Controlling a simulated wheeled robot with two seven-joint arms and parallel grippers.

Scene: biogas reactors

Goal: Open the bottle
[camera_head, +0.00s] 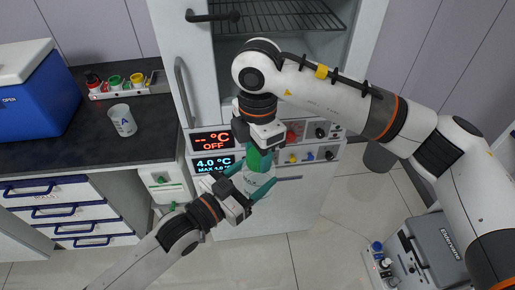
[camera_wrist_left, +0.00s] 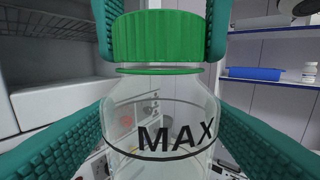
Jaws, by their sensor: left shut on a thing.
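The clear bottle (camera_head: 256,184) stands upright with its green cap (camera_head: 258,159) on top. In the left wrist view the bottle (camera_wrist_left: 160,125) has a black MAX line, and its ribbed green cap (camera_wrist_left: 159,37) sits over the neck ring. My left gripper (camera_head: 250,184) is shut on the bottle's body, its teal fingers on either side. My right gripper (camera_head: 261,147) comes from above over the cap. In the left wrist view its teal fingers flank the cap with no clear gap; whether they press on it I cannot tell.
The reactor front with temperature displays (camera_head: 213,164) and knobs stands just behind the bottle. A cup (camera_head: 122,120), a rack of coloured caps (camera_head: 119,86) and a blue cooler box (camera_head: 35,97) are on the dark counter at left. A grey case (camera_head: 437,250) stands at lower right.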

